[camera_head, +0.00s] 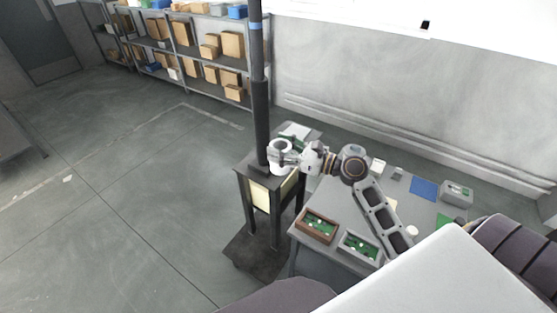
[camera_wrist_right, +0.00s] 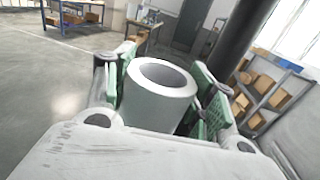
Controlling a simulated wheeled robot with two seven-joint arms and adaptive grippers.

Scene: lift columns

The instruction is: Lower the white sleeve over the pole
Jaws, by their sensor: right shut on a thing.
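The white sleeve (camera_head: 280,158) is a short, thick-walled open tube, held upright beside the pole above the small stand. My right gripper (camera_head: 283,153) is shut on it from the right. In the right wrist view the sleeve (camera_wrist_right: 155,106) sits between the green finger pads, and its bore looks empty. The dark pole (camera_head: 261,120) rises upright from the stand, with a thicker lower part and a blue band high up. In the wrist view the pole (camera_wrist_right: 238,42) is behind and right of the sleeve, not through it. My left gripper is out of view.
The stand (camera_head: 262,176) is a small dark table. A grey workbench (camera_head: 338,196) to its right carries a brown tray (camera_head: 318,237), a grey tray (camera_head: 343,252) and a grey box (camera_head: 457,190). Shelves with boxes (camera_head: 170,62) line the wall. The left floor is clear.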

